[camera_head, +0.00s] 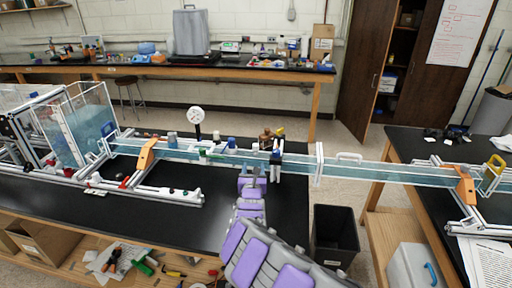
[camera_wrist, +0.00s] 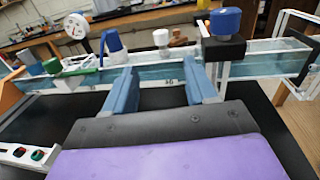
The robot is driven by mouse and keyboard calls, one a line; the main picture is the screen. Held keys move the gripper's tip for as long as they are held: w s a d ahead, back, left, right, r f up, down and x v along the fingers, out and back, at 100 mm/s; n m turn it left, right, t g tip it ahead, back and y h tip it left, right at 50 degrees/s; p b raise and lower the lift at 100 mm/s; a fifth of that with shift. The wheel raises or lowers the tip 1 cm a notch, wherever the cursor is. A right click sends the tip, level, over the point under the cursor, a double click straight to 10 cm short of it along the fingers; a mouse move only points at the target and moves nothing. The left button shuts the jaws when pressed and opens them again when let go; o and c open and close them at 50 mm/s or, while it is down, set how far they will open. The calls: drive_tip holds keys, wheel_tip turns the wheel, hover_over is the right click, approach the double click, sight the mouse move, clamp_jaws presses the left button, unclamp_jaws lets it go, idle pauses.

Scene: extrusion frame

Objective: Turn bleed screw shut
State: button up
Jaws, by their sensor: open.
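A long clear channel (camera_head: 385,172) holding bluish water runs across the benches; it also shows in the wrist view (camera_wrist: 150,98). Along its top are a blue knob (camera_wrist: 112,40), a white knob (camera_wrist: 160,37) and a large blue cap (camera_wrist: 225,21) above a black block (camera_wrist: 222,48). I cannot tell which of these fittings is the bleed screw. My gripper (camera_wrist: 162,78) is open, its two blue fingers apart with nothing between them. It is on the near side of the channel, below the white knob in the picture. In the head view my gripper (camera_head: 251,174) partly overlaps the bench.
Orange supports (camera_head: 147,153) hold the channel. A black bin (camera_head: 335,236) stands between the benches. The black benchtop (camera_head: 150,215) at front left is mostly clear.

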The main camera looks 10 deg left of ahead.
sight(254, 147)
drive_tip(key=w, duration=0.5)
drive_tip(key=w+a+b, duration=0.1)
drive_tip(key=w, duration=0.3)
drive_tip(key=w+b, duration=0.1)
drive_tip(key=w, duration=0.4)
drive_tip(key=shift+w+a+r, duration=0.15)
drive_tip(key=shift+w+a, duration=0.2)
drive_tip(key=shift+w+d, duration=0.1)
drive_tip(key=shift+w, duration=0.45)
